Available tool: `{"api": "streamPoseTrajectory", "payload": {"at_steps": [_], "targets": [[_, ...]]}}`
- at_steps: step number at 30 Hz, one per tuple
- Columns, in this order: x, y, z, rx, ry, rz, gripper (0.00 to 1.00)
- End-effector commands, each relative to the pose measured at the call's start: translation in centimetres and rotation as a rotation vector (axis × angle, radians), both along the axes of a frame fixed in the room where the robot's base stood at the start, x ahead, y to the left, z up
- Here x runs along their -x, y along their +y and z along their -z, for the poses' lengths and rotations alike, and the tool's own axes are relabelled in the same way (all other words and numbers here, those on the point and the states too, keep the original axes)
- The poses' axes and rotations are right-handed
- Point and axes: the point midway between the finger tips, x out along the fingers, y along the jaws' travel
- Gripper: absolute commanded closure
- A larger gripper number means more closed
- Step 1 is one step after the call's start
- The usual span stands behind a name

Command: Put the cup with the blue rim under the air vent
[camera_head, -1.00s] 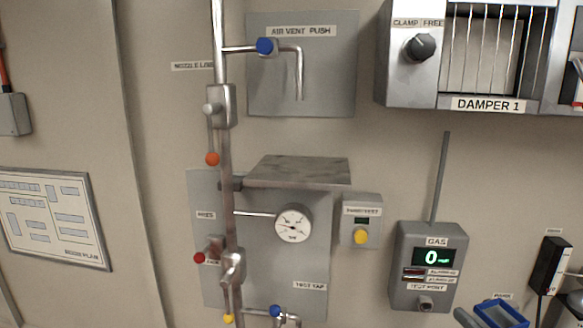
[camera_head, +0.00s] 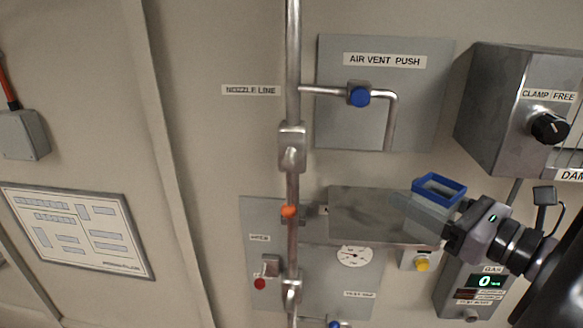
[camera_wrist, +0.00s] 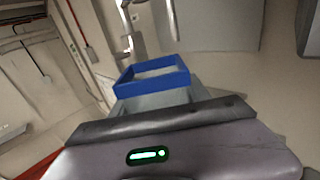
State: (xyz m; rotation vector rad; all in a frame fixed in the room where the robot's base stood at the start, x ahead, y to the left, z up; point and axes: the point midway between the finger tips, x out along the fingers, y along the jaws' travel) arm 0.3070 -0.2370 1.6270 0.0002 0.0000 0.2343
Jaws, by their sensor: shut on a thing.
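The cup with the blue rim (camera_head: 438,187) is a clear square cup, held near the right end of the metal shelf (camera_head: 362,212). It is slightly tilted in the head view. My gripper (camera_head: 440,220) is shut on it from the right. In the wrist view the blue rim (camera_wrist: 152,72) shows beyond my gripper's body, and the cup looks empty. The air vent's bent spout (camera_head: 391,125) points down, above and left of the cup, below the "AIR VENT PUSH" label (camera_head: 384,60). Its blue push knob (camera_head: 358,96) is on the pipe. The spout and cup are apart.
A vertical pipe (camera_head: 293,60) with an orange knob (camera_head: 288,211) stands left of the shelf. A gauge (camera_head: 355,257) is below the shelf. The clamp box (camera_head: 500,105) juts out above right of the cup. The gas display (camera_head: 478,281) is below my gripper.

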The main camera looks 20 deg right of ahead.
Motion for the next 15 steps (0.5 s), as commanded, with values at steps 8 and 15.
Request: {"api": "streamPoseTrajectory", "payload": {"at_steps": [8, 15], "targets": [[-9.5, -0.3, 0.6, -0.003, 0.001, -0.007, 0.91], [-13.3, -0.6, 1.4, -0.002, 0.0, -0.002, 0.91]]}}
